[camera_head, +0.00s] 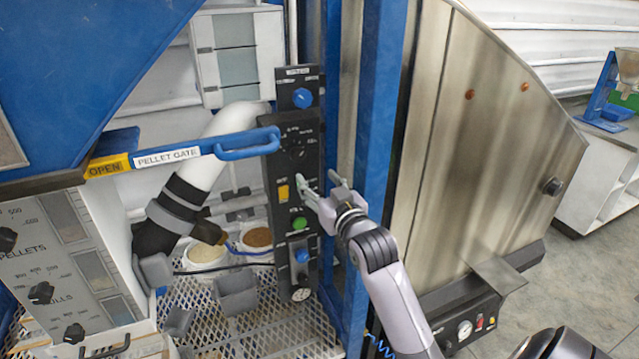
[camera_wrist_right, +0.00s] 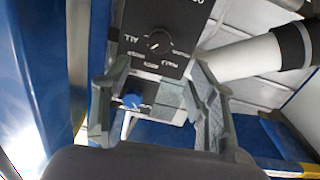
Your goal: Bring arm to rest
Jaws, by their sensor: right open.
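My right gripper (camera_head: 317,186) is in the head view, its arm coming up from the bottom right. It is in front of the black control panel (camera_head: 291,160), close to the knobs and buttons in the middle of it. Its fingers are spread with nothing held between them. In the right wrist view the gripper (camera_wrist_right: 160,72) is open, with the black panel (camera_wrist_right: 150,18), a selector knob (camera_wrist_right: 158,42) and a blue knob (camera_wrist_right: 132,100) behind the fingers. I cannot tell whether a fingertip touches the panel. My left gripper is not in view.
A blue post (camera_head: 375,150) stands right beside the right forearm, with a large metal hopper side (camera_head: 490,150) further right. The blue pellet gate handle (camera_head: 245,143) juts out left of the panel. White buckets (camera_head: 207,257) stand on the mesh floor (camera_head: 270,335) below.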

